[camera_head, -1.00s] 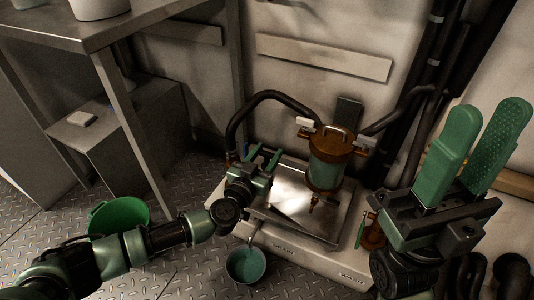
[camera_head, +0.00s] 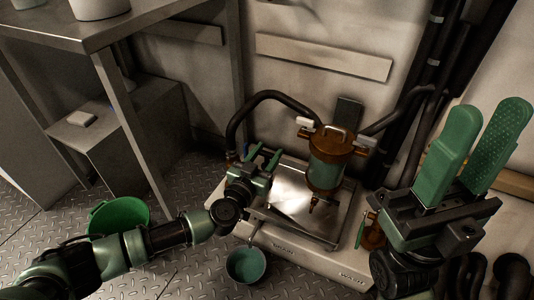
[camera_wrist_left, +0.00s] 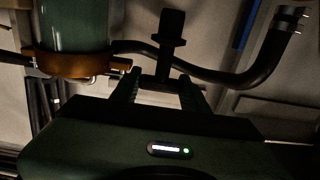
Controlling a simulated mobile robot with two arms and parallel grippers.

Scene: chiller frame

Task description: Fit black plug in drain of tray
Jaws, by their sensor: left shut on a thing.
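The metal tray (camera_head: 290,193) lies on the pale base under the filter housing. My left gripper (camera_head: 265,158) is over the tray's left side, its green fingers pointing toward the wall.
A copper-banded green filter housing (camera_head: 329,160) with black hoses stands over the tray. A small teal bucket (camera_head: 246,265) sits on the floor in front of the base. A green bucket (camera_head: 120,214) is by my left arm. A metal table (camera_head: 100,30) stands at the left.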

